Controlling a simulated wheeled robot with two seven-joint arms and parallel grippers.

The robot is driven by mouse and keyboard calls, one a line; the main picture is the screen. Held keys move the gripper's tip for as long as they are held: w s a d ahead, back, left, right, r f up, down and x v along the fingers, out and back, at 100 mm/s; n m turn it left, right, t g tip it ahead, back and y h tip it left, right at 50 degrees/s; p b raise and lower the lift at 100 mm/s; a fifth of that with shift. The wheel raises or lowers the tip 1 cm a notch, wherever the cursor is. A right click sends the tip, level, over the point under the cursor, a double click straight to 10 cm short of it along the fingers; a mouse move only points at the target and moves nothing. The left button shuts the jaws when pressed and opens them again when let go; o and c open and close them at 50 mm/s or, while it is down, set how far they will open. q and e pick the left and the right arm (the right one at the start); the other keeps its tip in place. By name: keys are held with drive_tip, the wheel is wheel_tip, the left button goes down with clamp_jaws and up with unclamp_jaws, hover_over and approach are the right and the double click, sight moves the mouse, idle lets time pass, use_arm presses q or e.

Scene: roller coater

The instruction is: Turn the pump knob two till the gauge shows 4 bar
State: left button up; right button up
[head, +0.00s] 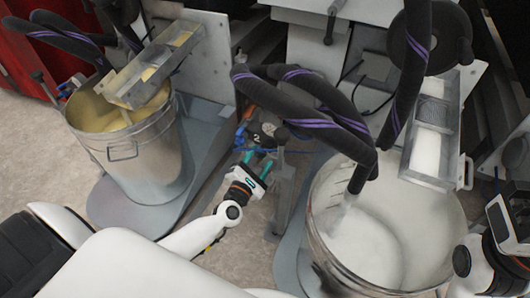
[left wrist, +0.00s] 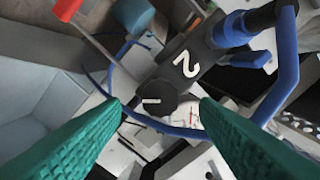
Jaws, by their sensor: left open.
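The black pump (head: 262,131) marked with a white 2 stands between the two buckets in the head view. In the left wrist view the pump body (left wrist: 190,62) is close, and its round dark knob (left wrist: 157,97) lies ahead between the fingers. My left gripper (head: 257,161) is open just in front of the pump. Its green fingers (left wrist: 160,125) frame the knob with a gap on both sides and appear apart from it. No gauge reading can be made out. My right arm shows at the right edge, but its fingers are out of the frame.
A metal bucket with yellowish contents (head: 134,150) stands left, and a bucket of white liquid (head: 318,215) stands right. Thick black hoses with purple stripes (head: 315,110) arch close to the pump. Blue tubing (left wrist: 285,75) curves around the pump. A grey post (head: 283,190) stands right of my left gripper.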

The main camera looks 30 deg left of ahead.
sight(265, 150)
use_arm(q)
drive_tip(key=shift+w+a+b, duration=0.1)
drive_tip(key=shift+w+b, duration=0.25)
drive_tip(key=shift+w, duration=1.75)
drive_tip(key=shift+c, duration=0.4)
drive_tip(key=c, duration=0.9)
